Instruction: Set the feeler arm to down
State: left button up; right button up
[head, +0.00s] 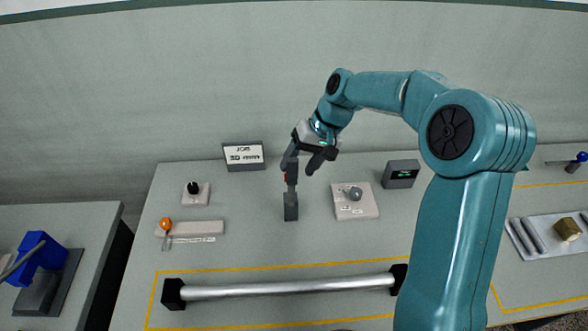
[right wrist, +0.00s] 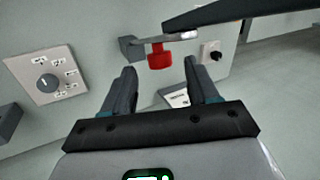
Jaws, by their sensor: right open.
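A dark grey post (head: 291,208) stands upright on the table in the middle of the head view, with a small red part (head: 286,178) near its top. The right wrist view shows the red part (right wrist: 160,58) beside a grey block (right wrist: 132,48), ahead of my fingers. I cannot tell for certain which piece is the feeler arm, or its setting. My right gripper (head: 302,164) is open at the top of the post, partly covering it. Its fingers (right wrist: 164,85) are apart with nothing between them. My left gripper is not in view.
A dial panel (head: 366,208) and small display (head: 401,174) stand right of the post. A black knob (head: 193,187) and an orange-ball lever (head: 165,224) are left. A metal roller (head: 290,290) lies in front. A dark bar (right wrist: 240,14) crosses the wrist view's top.

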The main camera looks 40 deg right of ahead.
jog(key=x, duration=0.3)
jog(key=shift+w+f, duration=0.1)
jog(key=shift+f, duration=0.2)
jog(key=shift+a, duration=0.15)
jog(key=shift+r, duration=0.1)
jog(key=shift+c, duration=0.2)
grip_shut()
